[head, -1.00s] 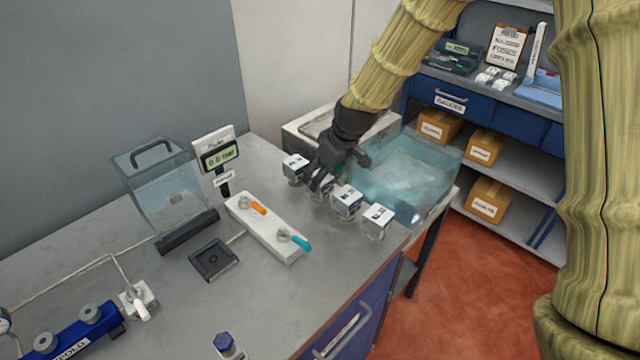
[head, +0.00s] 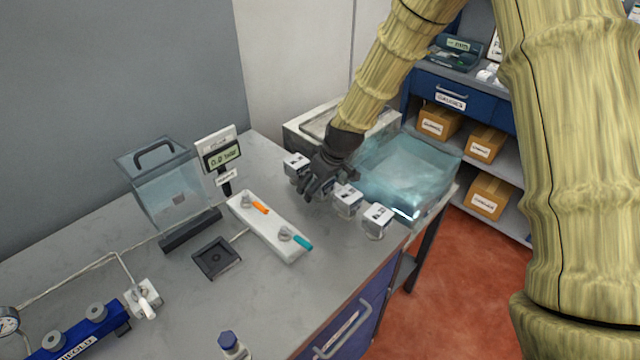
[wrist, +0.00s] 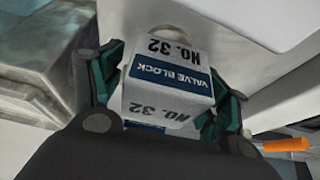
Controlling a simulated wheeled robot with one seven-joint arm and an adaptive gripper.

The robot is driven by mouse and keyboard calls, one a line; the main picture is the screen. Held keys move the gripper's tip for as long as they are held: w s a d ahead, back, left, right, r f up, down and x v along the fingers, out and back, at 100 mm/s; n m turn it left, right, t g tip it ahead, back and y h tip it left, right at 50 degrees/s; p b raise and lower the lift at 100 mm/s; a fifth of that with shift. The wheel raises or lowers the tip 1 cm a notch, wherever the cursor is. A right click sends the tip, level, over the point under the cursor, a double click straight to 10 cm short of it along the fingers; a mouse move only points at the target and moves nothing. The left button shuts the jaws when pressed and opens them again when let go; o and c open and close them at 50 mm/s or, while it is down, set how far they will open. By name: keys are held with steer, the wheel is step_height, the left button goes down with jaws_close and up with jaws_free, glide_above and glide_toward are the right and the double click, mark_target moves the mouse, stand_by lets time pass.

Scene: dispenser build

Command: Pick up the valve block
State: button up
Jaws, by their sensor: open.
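In the wrist view, a white valve block (wrist: 168,75) with a blue band reading "VALVE BLOCK" and "NO. 32" sits between the two fingers of my gripper (wrist: 165,100). The fingers stand on either side of it. I cannot tell whether they touch it. In the head view, my gripper (head: 318,188) is low over the row of white blocks near the bench's back right, hiding most of the block under it. Other similar blocks show at the left (head: 296,165), and at the right (head: 347,200) and (head: 377,220) of my gripper.
A white plate with an orange and a teal handle (head: 268,228) lies left of the row. A clear teal bin (head: 405,180) stands close on the right. A digital readout (head: 220,153), a clear case (head: 165,185) and a black square pad (head: 216,258) are further left.

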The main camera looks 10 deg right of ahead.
steer(key=shift+s, duration=0.1)
steer(key=c, duration=1.5)
steer(key=shift+c, duration=0.2)
steer(key=shift+r, duration=0.15)
